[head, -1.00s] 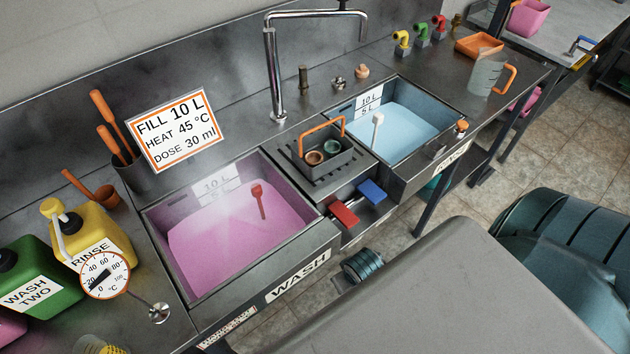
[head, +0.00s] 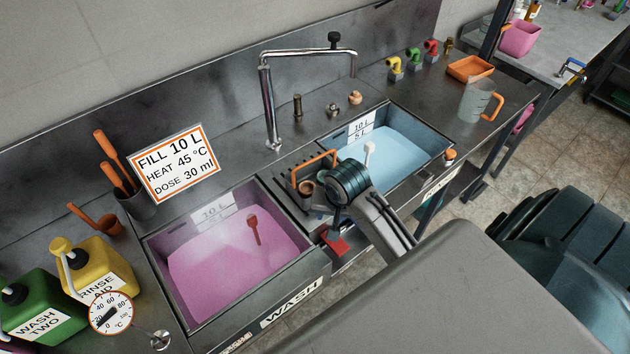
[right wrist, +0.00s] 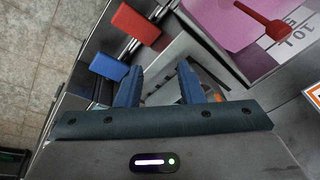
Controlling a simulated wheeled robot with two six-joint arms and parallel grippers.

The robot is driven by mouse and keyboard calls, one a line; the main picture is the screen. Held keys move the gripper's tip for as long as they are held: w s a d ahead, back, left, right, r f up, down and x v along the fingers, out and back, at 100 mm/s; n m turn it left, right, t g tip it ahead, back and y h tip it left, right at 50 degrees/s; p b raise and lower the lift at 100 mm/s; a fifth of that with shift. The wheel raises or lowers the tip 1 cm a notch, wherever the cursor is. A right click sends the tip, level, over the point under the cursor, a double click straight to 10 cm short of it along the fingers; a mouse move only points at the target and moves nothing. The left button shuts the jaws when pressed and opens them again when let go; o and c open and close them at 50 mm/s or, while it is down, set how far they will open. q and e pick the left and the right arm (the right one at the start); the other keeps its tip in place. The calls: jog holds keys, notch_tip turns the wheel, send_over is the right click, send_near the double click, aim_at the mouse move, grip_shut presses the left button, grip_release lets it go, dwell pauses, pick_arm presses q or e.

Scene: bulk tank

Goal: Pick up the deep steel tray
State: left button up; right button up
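The deep steel tray (head: 317,203) stands on the ribbed drainer between the two sinks. It has an orange handle (head: 312,167) and a brown cup (head: 306,188) inside. My right wrist (head: 350,182) hangs over its right side and hides much of it; the fingertips are hidden in the head view. In the right wrist view my right gripper (right wrist: 160,74) is open, its blue fingers apart. A pale steel wall of the tray (right wrist: 172,72) shows beyond and between them; whether they touch it I cannot tell. My left gripper is not in view.
The pink wash sink (head: 225,262) is left of the tray and the blue rinse sink (head: 405,150) right. A red block (head: 334,241) sits in front; a blue block (right wrist: 108,66) shows beside it in the right wrist view. The tap (head: 268,105) rises behind.

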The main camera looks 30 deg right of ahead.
aim_at(314, 159)
jog(key=w+d+r+m, duration=0.3)
jog(key=w+r+m, duration=0.2)
jog(key=w, duration=0.2)
jog(key=w+d+r+m, duration=0.3)
jog(key=w+r+m, duration=0.15)
jog(key=w, duration=0.35)
jog(key=shift+g, duration=0.4)
jog(key=f+b, duration=0.2)
jog(key=f, duration=0.1)
jog(key=f+b, duration=0.1)
jog(key=shift+w+f, duration=0.25)
jog(key=shift+w, duration=0.15)
jog(key=f+p, duration=0.1)
jog(key=f, duration=0.1)
jog(key=f+p, duration=0.1)
jog(key=f, duration=0.1)
jog(key=shift+w+a+f+p, duration=0.2)
jog(key=shift+f+p, duration=0.15)
jog(key=shift+w+f, duration=0.1)
jog(key=shift+f, duration=0.2)
grip_shut()
